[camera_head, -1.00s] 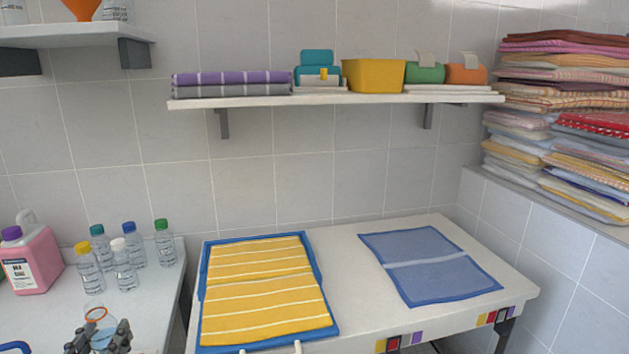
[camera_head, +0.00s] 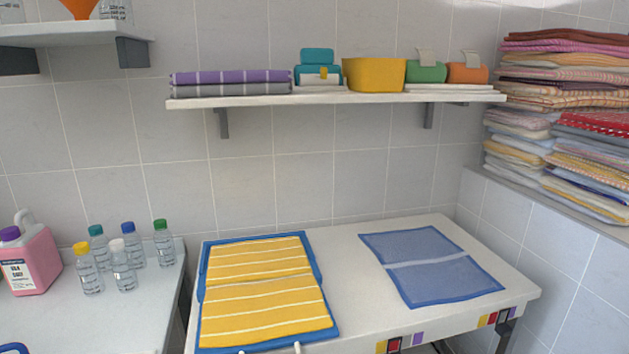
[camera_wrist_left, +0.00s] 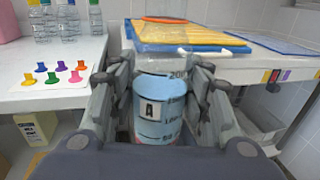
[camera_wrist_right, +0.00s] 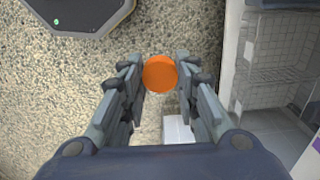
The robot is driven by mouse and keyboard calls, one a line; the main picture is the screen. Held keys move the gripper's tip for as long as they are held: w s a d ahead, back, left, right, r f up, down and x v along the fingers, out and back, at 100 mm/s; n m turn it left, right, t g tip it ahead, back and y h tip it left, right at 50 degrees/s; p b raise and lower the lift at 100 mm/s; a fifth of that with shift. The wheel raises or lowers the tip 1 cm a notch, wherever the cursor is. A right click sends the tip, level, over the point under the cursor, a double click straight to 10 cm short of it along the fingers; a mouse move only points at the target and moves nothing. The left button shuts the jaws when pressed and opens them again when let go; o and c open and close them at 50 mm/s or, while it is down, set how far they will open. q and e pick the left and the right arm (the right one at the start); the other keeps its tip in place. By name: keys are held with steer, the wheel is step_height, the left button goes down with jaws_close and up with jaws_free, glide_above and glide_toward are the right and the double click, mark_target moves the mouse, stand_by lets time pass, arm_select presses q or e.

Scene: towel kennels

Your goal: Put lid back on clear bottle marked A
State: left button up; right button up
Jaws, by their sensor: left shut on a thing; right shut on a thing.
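The clear bottle marked A (camera_wrist_left: 172,110) shows in the left wrist view, with light blue liquid and a white label bearing a black A. An orange ring (camera_wrist_left: 165,20) is at its mouth end. My left gripper (camera_wrist_left: 158,82) is shut around the bottle, in front of the table edges. The round orange lid (camera_wrist_right: 160,73) is between the fingertips of my right gripper (camera_wrist_right: 160,78), which is shut on it over a speckled floor. Neither gripper nor the marked bottle shows in the head view. The bottle and lid are not seen together in one view.
Several small capped bottles (camera_head: 122,264) and a pink jug (camera_head: 36,260) stand on the left table (camera_head: 120,322). Folded yellow towels (camera_head: 262,290) and a blue cloth (camera_head: 430,265) lie on the right table (camera_head: 350,280). Coloured pegs stand on a white card (camera_wrist_left: 45,97).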

arm_select(q)
steer(key=shift+a, duration=0.15)
